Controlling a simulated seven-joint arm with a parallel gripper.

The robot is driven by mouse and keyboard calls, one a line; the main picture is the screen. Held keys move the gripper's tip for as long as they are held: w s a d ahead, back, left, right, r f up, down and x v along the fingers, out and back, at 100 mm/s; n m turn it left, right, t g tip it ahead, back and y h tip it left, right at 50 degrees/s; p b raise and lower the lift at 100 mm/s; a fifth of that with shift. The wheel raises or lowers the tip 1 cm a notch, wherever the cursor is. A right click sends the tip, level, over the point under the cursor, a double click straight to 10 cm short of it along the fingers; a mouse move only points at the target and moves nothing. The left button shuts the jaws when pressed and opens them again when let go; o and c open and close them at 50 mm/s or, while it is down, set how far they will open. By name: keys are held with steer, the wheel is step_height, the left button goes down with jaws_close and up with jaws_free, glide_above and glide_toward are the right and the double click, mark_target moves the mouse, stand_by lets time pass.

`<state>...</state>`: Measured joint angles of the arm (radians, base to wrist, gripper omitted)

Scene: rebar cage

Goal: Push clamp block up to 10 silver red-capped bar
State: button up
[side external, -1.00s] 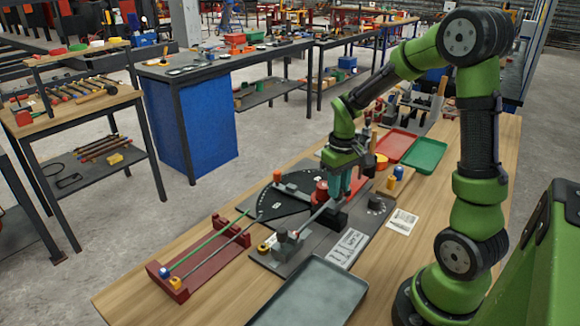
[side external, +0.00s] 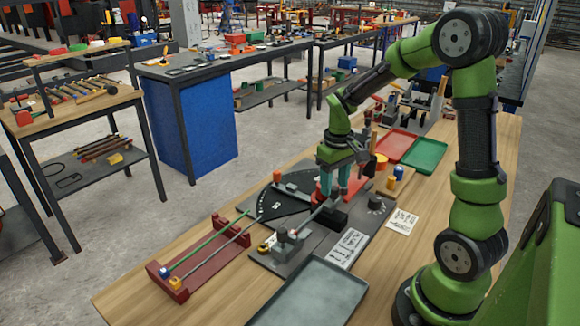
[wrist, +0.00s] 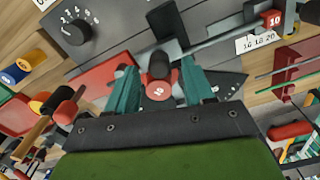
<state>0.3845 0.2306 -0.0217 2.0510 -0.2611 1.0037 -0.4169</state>
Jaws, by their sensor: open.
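A silver bar (side external: 312,217) lies across the grey bending fixture (side external: 268,258). Its red-capped end, marked 10 (wrist: 273,20), shows at the upper right in the wrist view. A dark block (wrist: 166,28), which looks like the clamp block, stands beside the bar's other end; I cannot tell whether they touch. A red round piece marked 10 (wrist: 158,91) and a black cylinder (wrist: 160,66) sit near that end. My gripper (side external: 335,188) is open, pointing down over the fixture. In the wrist view its teal fingers (wrist: 160,92) are on either side of the red round piece.
A red rack (side external: 178,285) with a green and a silver bar stands left. A grey tray (side external: 312,293) is in front. A dial (side external: 376,204), small cylinders (side external: 397,174), and red (side external: 395,147) and green (side external: 425,156) trays are to the right and behind.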

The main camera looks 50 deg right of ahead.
mark_target(333, 187)
step_height(333, 187, up, 16)
steer(key=shift+r, duration=0.2)
stand_by(0.4)
steer(key=s+a+f+t+y, duration=0.1)
steer(key=s+a+t, duration=0.2)
steer(key=a, duration=0.5)
steer(key=s+a+f+m+t+y, duration=0.1)
steer(key=s+a+t, duration=0.3)
steer(key=a, duration=0.5)
steer(key=shift+s, duration=0.85)
